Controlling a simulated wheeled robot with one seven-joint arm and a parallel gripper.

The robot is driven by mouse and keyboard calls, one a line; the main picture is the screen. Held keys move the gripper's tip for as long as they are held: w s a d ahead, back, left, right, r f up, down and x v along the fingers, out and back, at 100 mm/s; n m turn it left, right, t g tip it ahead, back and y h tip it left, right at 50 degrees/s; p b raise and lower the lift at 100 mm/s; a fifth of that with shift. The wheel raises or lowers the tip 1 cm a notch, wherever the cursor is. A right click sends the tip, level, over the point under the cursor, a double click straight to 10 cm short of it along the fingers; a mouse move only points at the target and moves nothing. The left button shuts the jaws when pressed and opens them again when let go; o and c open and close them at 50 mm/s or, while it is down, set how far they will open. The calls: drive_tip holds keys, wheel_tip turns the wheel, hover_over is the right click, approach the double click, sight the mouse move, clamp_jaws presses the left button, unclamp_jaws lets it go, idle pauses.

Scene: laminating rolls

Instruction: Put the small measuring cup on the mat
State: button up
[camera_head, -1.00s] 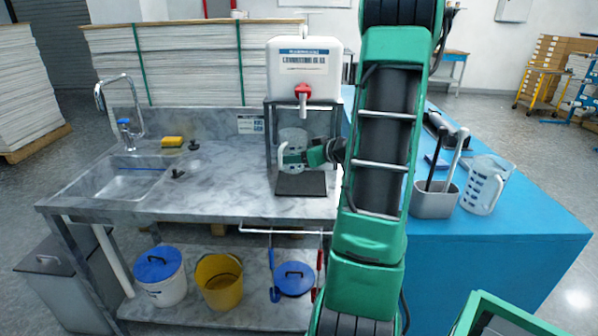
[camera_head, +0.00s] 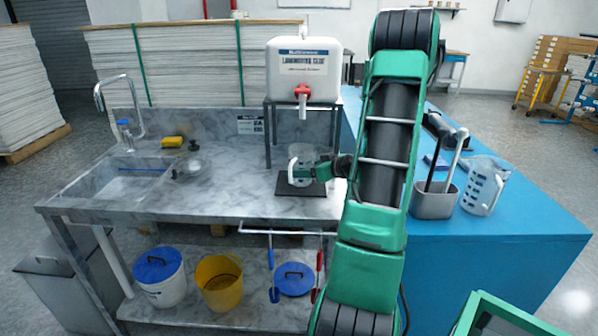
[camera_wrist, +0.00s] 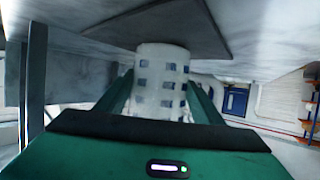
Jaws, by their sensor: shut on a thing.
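The small measuring cup (camera_head: 301,160), clear with a white handle on its left, is upright over the dark mat (camera_head: 286,190) on the marble counter. My gripper (camera_head: 318,173) reaches in from the right and is shut on the cup. In the wrist view the cup (camera_wrist: 161,75) sits between my fingers, and its base end meets the mat (camera_wrist: 160,28) or is very close to it. I cannot tell for certain whether it touches.
A white tank with a red tap (camera_head: 303,90) stands on a frame behind the mat. A sink (camera_head: 115,182) and a yellow sponge (camera_head: 172,142) are at left. A larger measuring jug (camera_head: 484,187) and a grey holder (camera_head: 434,202) stand on the blue table (camera_head: 490,245).

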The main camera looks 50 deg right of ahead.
drive_tip(key=shift+f, duration=0.1)
drive_tip(key=o, duration=1.1)
drive_tip(key=shift+c, duration=0.2)
